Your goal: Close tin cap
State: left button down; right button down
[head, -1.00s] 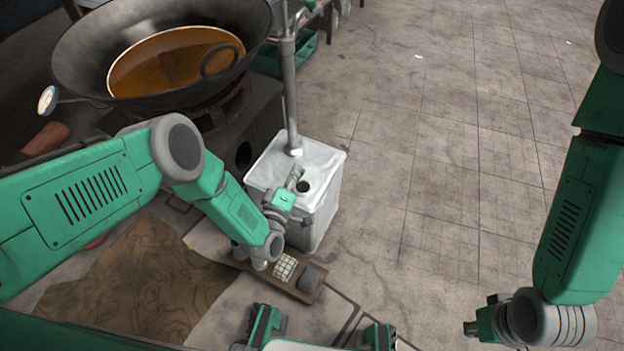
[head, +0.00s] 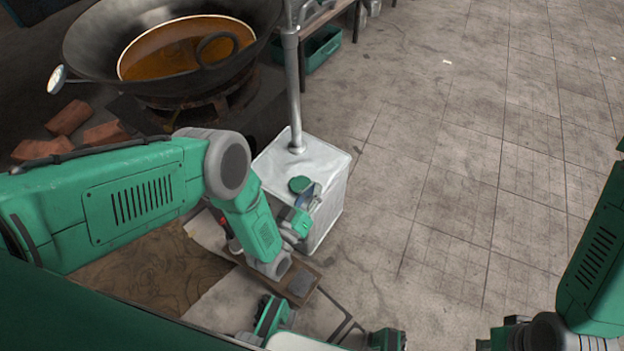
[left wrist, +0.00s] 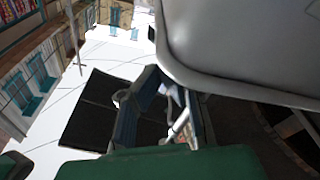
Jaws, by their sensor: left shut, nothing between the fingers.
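The white tin (head: 328,165) stands on the floor beside the stove, with a metal pipe rising from its top. A round green cap (head: 300,185) shows on the tin's top, where the dark opening was; I cannot tell whether it is fully seated. My left gripper (head: 312,197) is shut and empty just right of the cap, low over the tin's top; its fingers (left wrist: 165,112) also show in the left wrist view. My right gripper (head: 494,341) shows only in part at the bottom right, and its fingers cannot be made out.
A large wok (head: 170,50) of orange liquid is on the stove at the upper left. A small wooden tray (head: 302,283) lies in front of the tin. The tiled floor (head: 450,160) to the right is clear.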

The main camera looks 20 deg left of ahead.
pick_arm(q)
jog(key=shift+f, duration=0.25)
jog(key=shift+s+a+f, duration=0.1)
jog(key=shift+a+f, duration=0.25)
jog(key=shift+a, duration=0.25)
jog(key=shift+s+d, duration=0.1)
jog(key=shift+d, duration=0.45)
pick_arm(e)
jog(key=shift+w+a+f, duration=0.2)
jog(key=shift+w, duration=0.05)
pick_arm(q)
jog(key=shift+a+f, duration=0.1)
pick_arm(e)
jog(key=shift+a, duration=0.2)
